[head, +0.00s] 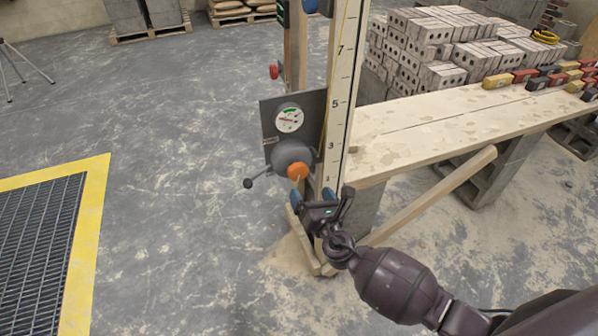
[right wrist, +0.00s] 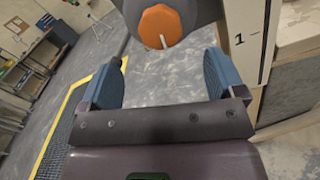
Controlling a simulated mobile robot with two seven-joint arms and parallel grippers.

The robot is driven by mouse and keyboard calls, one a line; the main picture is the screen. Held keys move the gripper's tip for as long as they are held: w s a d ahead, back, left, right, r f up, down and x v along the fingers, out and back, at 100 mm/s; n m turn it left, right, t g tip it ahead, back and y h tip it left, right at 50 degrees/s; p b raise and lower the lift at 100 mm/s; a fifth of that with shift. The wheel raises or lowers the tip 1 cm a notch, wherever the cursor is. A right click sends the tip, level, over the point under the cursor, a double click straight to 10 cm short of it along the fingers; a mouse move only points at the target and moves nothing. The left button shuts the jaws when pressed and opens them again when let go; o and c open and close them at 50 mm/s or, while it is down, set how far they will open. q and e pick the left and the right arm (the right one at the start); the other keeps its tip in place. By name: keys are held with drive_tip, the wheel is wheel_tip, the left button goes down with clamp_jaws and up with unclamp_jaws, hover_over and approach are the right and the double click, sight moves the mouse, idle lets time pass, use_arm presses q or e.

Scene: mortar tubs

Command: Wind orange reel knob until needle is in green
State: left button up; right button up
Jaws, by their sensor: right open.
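The orange reel knob (head: 297,170) sits on the front of a grey reel (head: 290,153) on the upright post. In the right wrist view the orange knob (right wrist: 160,26) has a white mark pointing down. A round gauge (head: 289,118) with a green band at its top is above the reel; its needle is too small to read surely. My right gripper (head: 326,196) is below and slightly right of the knob. Its blue fingers (right wrist: 163,78) are spread apart with nothing between them, and the knob is beyond them, untouched. My left gripper is not in view.
A crank handle with a dark ball (head: 248,183) sticks out left of the reel. A numbered staff (head: 343,90) stands right of it. A plank bench (head: 440,125) with bricks behind is at right. A yellow-edged floor grate (head: 40,230) lies left; open floor lies between.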

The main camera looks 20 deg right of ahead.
sight(300, 174)
drive_tip(key=w+b, duration=0.1)
drive_tip(key=w, duration=0.8)
drive_tip(key=shift+w+a, duration=0.15)
drive_tip(key=shift+a, duration=0.05)
drive_tip(key=c, duration=0.9)
